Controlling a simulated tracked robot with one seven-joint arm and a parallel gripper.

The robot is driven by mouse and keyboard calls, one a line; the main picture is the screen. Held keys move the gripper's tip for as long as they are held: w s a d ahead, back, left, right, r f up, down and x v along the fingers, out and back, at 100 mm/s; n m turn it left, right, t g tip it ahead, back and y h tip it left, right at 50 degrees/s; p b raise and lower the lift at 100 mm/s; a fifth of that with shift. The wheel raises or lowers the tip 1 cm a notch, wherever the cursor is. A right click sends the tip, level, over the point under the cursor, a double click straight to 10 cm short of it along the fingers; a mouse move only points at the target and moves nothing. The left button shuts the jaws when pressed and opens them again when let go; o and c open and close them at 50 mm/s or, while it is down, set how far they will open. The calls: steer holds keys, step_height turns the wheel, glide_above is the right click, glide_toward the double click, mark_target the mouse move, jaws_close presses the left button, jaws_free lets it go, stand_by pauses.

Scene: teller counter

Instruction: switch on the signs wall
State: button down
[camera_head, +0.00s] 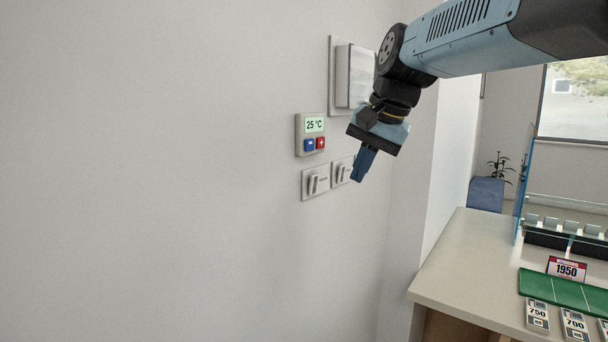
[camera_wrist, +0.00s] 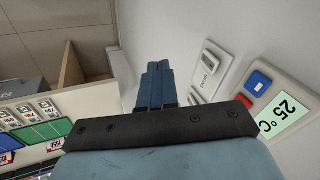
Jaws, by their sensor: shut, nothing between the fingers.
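Two white wall switches sit side by side below the thermostat: a left switch (camera_head: 316,181) and a right switch (camera_head: 342,171). Each has a rocker and a small label; the lettering is too small to read surely. In the wrist view one switch (camera_wrist: 208,68) shows whole, to the right of the fingers, and the other is mostly hidden behind my gripper's bracket. My gripper (camera_head: 361,169) is shut and empty. In the head view its fingertips point down just right of the right switch; contact cannot be told. The closed fingers also show in the wrist view (camera_wrist: 155,72).
A thermostat (camera_head: 309,135) reading 25 °C, with blue and red buttons, is above the switches. A white wall box (camera_head: 355,77) is higher up, partly behind my arm. A counter (camera_head: 470,265) with price cards and a green mat stands right. The wall to the left is bare.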

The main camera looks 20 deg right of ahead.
mark_target(314, 184)
steer(key=w+d+r+m+y, duration=0.1)
steer(key=w+r+m, duration=0.2)
steer(key=r, duration=0.2)
steer(key=shift+w+d, duration=0.35)
steer(key=shift+w, duration=0.05)
steer(key=shift+w+a+f, duration=0.8)
steer(key=shift+w+f, duration=0.3)
steer(key=shift+f, duration=0.3)
steer(key=shift+w+a+f, duration=0.85)
steer(key=shift+w+f, duration=0.3)
steer(key=shift+f, duration=0.25)
steer(key=shift+w+a+f, duration=0.8)
steer(key=shift+w+f, duration=0.3)
steer(key=shift+f, duration=0.3)
